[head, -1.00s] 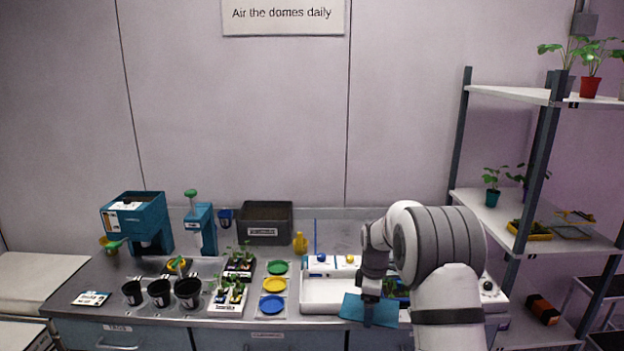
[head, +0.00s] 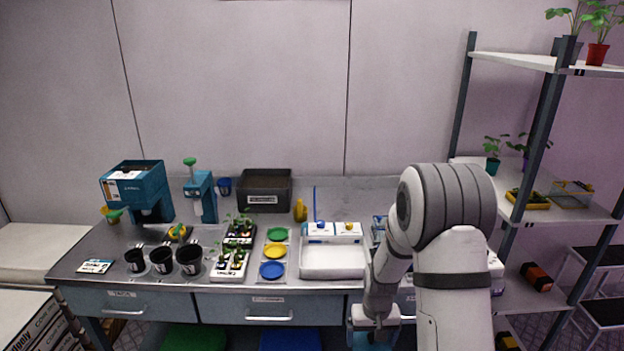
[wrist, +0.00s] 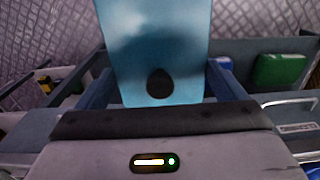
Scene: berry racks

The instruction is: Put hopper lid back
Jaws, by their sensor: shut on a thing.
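The hopper lid is a flat teal plate with a dark oval knob. It fills the upper middle of the wrist view (wrist: 155,45). My gripper (wrist: 160,82) is shut on it. In the head view my gripper (head: 374,328) hangs low in front of the bench's front edge, right of the middle, with part of the lid (head: 372,342) showing at the bottom edge. The teal hopper machine (head: 135,186) stands at the bench's left back, far from my gripper. Its top looks uncovered, with dark contents.
The bench (head: 224,270) holds black pots (head: 188,262), seedling trays (head: 230,262), coloured discs (head: 275,251), a white tray (head: 333,273) and a dark grey bin (head: 264,205). A teal press (head: 203,200) stands right of the hopper machine. A plant rack (head: 545,130) is at the right.

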